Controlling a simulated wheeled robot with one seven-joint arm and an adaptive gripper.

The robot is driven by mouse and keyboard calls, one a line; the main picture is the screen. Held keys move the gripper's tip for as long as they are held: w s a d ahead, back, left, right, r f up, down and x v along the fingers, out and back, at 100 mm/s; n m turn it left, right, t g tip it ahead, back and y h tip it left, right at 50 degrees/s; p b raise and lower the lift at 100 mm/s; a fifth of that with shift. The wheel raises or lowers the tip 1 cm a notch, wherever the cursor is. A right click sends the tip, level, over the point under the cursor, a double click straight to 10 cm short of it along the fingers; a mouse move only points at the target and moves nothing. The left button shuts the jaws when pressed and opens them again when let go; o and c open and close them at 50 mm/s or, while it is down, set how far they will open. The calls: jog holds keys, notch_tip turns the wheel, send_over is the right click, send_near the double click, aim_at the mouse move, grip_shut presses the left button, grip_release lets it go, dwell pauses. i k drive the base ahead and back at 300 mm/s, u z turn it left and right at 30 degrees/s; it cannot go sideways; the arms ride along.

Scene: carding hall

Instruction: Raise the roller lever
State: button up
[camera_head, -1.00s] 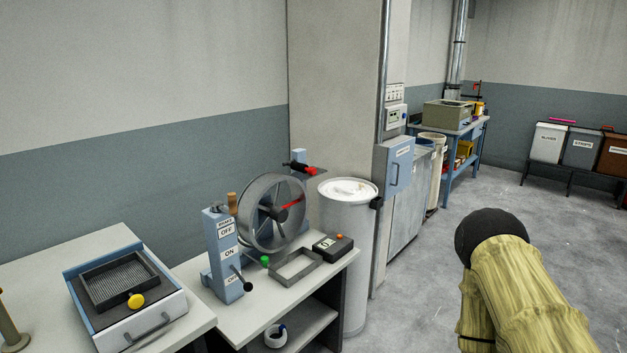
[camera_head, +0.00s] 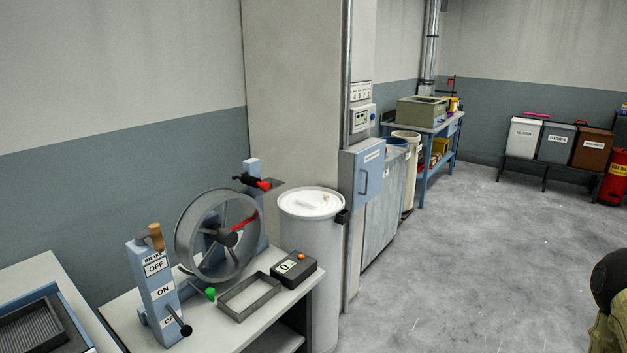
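A wheel-like drum (camera_head: 217,236) with a grey rim and a red spoke stands on a bench at the lower left. A blue post (camera_head: 155,291) labelled BRAKE, OFF and ON is in front of it, with a wooden handle (camera_head: 156,237) at the top and a black-knobbed lever (camera_head: 180,324) low down. A black arm with a red tip (camera_head: 253,182) sits by the blue post behind the drum. I cannot tell which of these is the roller lever.
On the bench (camera_head: 118,310) are a grey open frame (camera_head: 249,297) and a black box with a display (camera_head: 293,268). A white-lidded drum bin (camera_head: 310,204) and a blue cabinet (camera_head: 361,185) stand to the right. The floor (camera_head: 460,260) beyond is clear.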

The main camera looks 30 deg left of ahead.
aim_at(246, 179)
jog(key=i, duration=0.7)
jog(key=u, duration=0.85)
jog(key=i, duration=0.55)
jog(key=u, duration=0.55)
